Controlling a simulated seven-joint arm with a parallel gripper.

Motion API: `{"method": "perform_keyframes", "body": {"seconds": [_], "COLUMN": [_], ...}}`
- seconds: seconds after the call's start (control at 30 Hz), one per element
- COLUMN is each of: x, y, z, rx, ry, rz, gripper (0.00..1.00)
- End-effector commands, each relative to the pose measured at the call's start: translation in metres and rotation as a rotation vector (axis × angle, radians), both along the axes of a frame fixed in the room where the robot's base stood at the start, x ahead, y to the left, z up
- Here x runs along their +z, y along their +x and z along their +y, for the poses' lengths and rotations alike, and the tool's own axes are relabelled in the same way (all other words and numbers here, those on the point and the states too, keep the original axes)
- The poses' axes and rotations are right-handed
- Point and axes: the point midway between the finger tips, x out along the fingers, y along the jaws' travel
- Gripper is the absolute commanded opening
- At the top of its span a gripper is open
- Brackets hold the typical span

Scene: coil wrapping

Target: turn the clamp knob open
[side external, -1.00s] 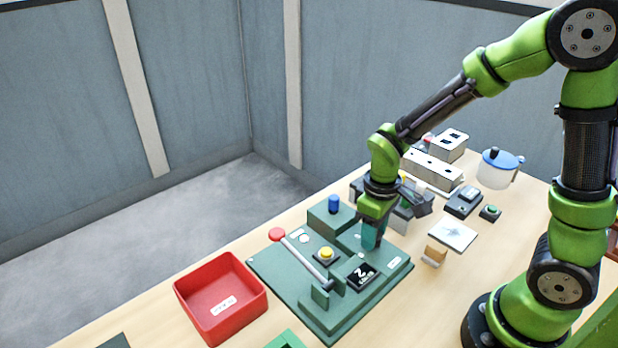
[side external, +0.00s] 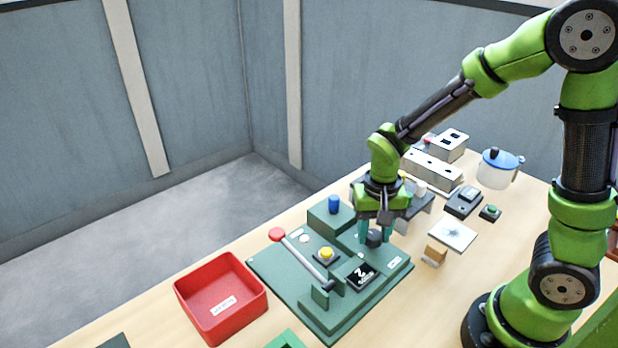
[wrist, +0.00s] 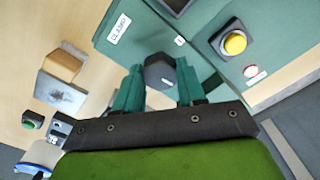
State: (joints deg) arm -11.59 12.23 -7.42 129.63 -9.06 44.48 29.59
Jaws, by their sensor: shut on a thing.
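The dark clamp knob (side external: 374,238) stands on the right rear part of the green fixture (side external: 268,264). In the wrist view the knob (wrist: 160,73) is a dark, faceted piece between two teal fingers, near a label reading CLAMP (wrist: 118,30). My gripper (side external: 375,232) points down over the knob. It is shut on the knob, with one finger on each side; the gripper also shows in the wrist view (wrist: 159,84). The underside of the knob is hidden.
The fixture also carries a red-ended lever (side external: 277,234), a yellow button (side external: 326,253), a blue knob (side external: 334,204) and a dark display (side external: 362,276). A red bin (side external: 220,326) is at the left. A small wooden block (side external: 435,254) and a white-topped pad (side external: 453,236) lie to the right.

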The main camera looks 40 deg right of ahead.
Motion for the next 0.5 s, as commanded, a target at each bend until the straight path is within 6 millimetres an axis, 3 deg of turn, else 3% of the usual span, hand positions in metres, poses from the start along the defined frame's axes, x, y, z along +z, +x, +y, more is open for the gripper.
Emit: {"method": "perform_keyframes", "body": {"seconds": [0.5], "x": [0.0008], "y": [-0.0002], "z": [-0.0001], "rx": [-0.128], "ry": [0.001], "rz": [0.0], "gripper": [0.09]}}
